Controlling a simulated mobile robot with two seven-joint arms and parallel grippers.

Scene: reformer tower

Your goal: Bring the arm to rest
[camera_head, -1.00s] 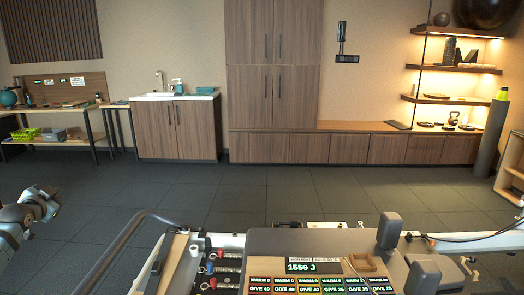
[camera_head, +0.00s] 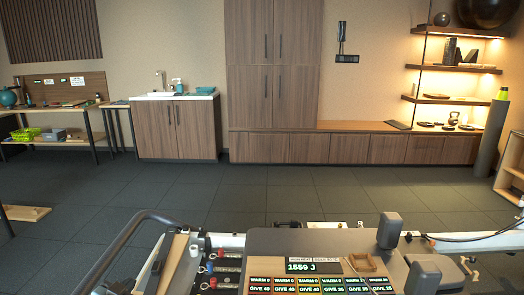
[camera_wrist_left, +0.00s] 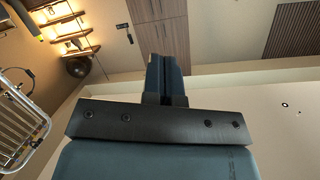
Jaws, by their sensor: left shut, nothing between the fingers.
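My left gripper (camera_wrist_left: 166,78) shows in the left wrist view. Its two dark fingers are together, with nothing between them. The wrist view looks across the room, which appears turned over, and the fingers point towards the cabinet and wall. They touch nothing that I can see. In the head view my left arm and gripper are out of the picture. My right gripper is in neither view.
The reformer (camera_head: 330,243) with its display panel (camera_head: 315,267) stands close in front, with a dark curved rail (camera_head: 125,243) on its left. A wooden foot (camera_head: 25,213) lies at the left edge. The floor (camera_head: 230,190) beyond is clear up to the sink cabinet (camera_head: 175,130) and tall cupboard (camera_head: 275,60).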

